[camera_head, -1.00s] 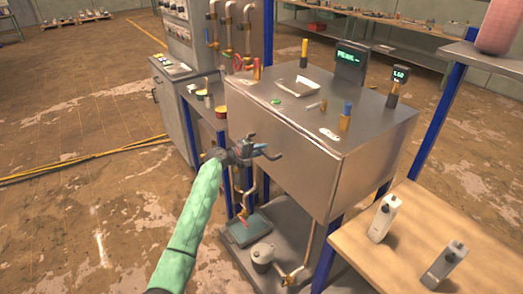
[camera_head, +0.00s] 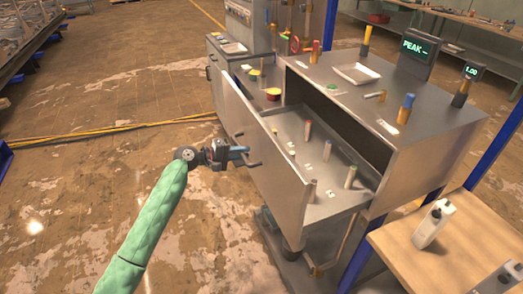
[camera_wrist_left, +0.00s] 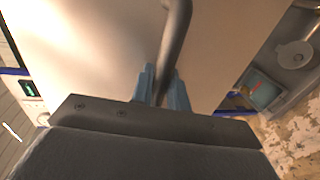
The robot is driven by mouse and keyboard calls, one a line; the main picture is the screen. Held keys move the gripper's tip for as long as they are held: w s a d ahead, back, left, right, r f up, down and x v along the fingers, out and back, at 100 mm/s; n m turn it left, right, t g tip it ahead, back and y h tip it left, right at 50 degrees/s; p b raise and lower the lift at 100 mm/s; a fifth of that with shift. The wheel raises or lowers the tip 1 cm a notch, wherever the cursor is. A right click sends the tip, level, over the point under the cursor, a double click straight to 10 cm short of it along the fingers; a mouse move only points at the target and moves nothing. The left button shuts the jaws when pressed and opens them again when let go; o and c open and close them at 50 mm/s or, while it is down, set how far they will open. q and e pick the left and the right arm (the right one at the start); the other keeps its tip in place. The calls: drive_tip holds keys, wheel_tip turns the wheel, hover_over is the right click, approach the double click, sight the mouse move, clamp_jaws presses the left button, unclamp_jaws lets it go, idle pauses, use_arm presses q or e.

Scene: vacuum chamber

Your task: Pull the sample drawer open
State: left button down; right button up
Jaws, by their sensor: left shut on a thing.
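The sample drawer (camera_head: 262,168) is a grey metal drawer that stands well out of the steel cabinet (camera_head: 425,150). Its inside shows in the head view, with several small cylinders standing on its floor. My left gripper (camera_head: 243,156) is at the drawer's front. It is shut on the bar handle (camera_head: 255,150), which also shows in the left wrist view (camera_wrist_left: 176,40) running between the blue fingers (camera_wrist_left: 160,88). The drawer front fills most of the left wrist view. My right gripper is not in view.
A wooden table (camera_head: 410,262) with white bottles (camera_head: 433,224) stands at the lower right. A grey cabinet (camera_head: 222,75) stands behind the drawer. Yellow cables (camera_head: 120,129) lie on the floor at left. The floor left of the drawer is mostly clear.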

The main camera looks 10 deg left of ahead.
use_arm(q)
drive_tip(key=shift+s+a+f, duration=0.1)
drive_tip(key=shift+s+a, duration=1)
drive_tip(key=shift+a, duration=0.3)
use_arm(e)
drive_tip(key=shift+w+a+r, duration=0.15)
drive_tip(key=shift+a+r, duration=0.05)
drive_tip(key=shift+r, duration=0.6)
use_arm(q)
drive_tip(key=c, duration=1.4)
unclamp_jaws()
drive_tip(key=shift+c, duration=0.2)
drive_tip(key=shift+a+b, duration=0.15)
drive_tip(key=shift+b, duration=0.15)
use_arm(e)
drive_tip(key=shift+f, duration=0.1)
use_arm(q)
drive_tip(key=b+v, duration=0.2)
drive_tip(key=v, duration=0.5)
drive_tip(key=shift+s+a+b, duration=0.2)
drive_tip(key=shift+b, duration=0.2)
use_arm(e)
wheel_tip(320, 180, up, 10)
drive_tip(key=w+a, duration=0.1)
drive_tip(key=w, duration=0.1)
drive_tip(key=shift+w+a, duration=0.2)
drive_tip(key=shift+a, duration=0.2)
use_arm(q)
drive_tip(key=shift+m, duration=0.3)
